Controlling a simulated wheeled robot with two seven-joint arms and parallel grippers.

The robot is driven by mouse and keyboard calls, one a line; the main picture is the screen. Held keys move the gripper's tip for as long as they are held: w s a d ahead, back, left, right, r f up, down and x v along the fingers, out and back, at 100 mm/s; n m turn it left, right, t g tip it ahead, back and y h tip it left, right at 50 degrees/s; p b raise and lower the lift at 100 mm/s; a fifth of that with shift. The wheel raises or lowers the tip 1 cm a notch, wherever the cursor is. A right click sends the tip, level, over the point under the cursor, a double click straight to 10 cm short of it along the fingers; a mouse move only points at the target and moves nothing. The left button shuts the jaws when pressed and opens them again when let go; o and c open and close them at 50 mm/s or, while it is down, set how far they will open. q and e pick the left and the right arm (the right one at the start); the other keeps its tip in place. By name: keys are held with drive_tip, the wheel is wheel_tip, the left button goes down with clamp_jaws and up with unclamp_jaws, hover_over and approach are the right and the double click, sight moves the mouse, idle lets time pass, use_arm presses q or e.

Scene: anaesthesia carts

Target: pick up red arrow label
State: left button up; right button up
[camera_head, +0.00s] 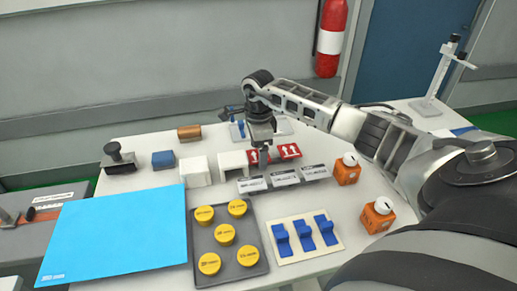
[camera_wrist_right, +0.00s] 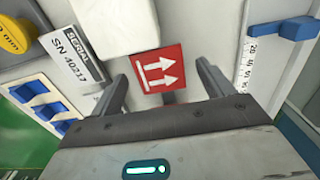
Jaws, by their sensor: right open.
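A red label with white arrows (camera_head: 253,157) lies on the white table, partly hidden by my right gripper. A second red label with white arrows (camera_head: 289,151) lies just to its right. My right gripper (camera_head: 263,152) points down over the left label. In the right wrist view, a red label (camera_wrist_right: 160,70) shows between the spread fingers of my right gripper (camera_wrist_right: 162,84), with a gap on both sides. The gripper is open and empty. My left gripper is not in view.
White blocks (camera_head: 195,171) stand left of the labels, and several serial-number plates (camera_head: 285,178) stand in front. Nearby are orange boxes (camera_head: 347,170), a tray of yellow discs (camera_head: 232,262), blue switches (camera_head: 305,236) and a blue sheet (camera_head: 115,236).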

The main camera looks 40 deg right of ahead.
drive_tip(key=shift+c, duration=0.7)
drive_tip(key=c, duration=0.9)
drive_tip(key=shift+r, duration=0.1)
